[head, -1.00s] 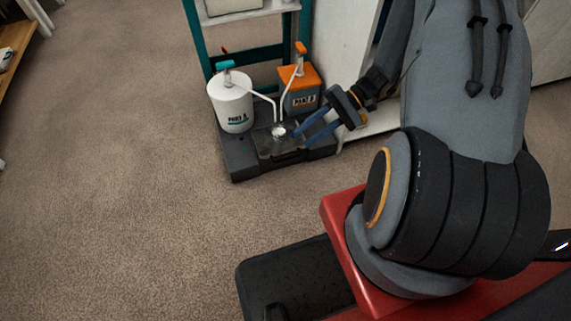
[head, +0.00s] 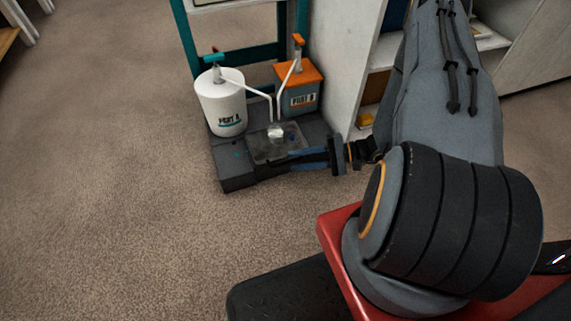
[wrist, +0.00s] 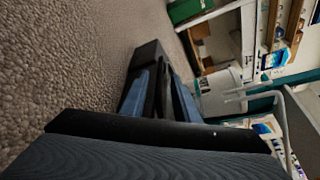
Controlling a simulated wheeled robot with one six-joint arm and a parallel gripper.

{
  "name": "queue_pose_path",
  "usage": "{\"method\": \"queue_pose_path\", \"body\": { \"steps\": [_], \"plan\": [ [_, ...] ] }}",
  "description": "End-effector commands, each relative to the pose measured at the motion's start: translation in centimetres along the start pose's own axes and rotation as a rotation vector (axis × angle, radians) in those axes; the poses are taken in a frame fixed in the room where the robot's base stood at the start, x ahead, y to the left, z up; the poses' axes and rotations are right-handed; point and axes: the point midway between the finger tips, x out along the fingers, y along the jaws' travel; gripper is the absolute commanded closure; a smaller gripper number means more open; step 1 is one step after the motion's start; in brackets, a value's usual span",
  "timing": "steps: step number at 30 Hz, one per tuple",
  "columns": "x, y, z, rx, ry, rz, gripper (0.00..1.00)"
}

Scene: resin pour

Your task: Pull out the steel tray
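The steel tray (head: 262,153) is a flat grey plate on the dark base (head: 232,172), below the two pump spouts. A small pale cup (head: 275,131) stands on it. My gripper (head: 292,160) reaches in from the right, low at the front edge of the tray. Its two blue fingers lie on either side of a dark strip. In the wrist view my gripper (wrist: 155,75) also has this dark strip between its fingers. I cannot tell whether the fingers press on it or whether it belongs to the tray.
A white pump bottle (head: 221,105) and an orange-topped container marked Part B (head: 302,92) stand behind the tray on the base. A teal-framed rack (head: 188,45) and a white shelf panel (head: 342,65) stand behind. Carpet (head: 110,180) is free at left and in front.

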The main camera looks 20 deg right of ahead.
Motion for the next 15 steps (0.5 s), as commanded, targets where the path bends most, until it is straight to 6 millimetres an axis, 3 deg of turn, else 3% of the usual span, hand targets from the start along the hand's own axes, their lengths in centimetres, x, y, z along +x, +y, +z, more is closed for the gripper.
{"method": "queue_pose_path", "body": {
  "steps": [6, 15],
  "plan": [
    [3.0, 0.1, -0.1, 0.0, -0.002, 0.002, 0.72],
    [3.9, 0.0, 0.0, 0.001, 0.0, 0.001, 0.72]
  ]
}}
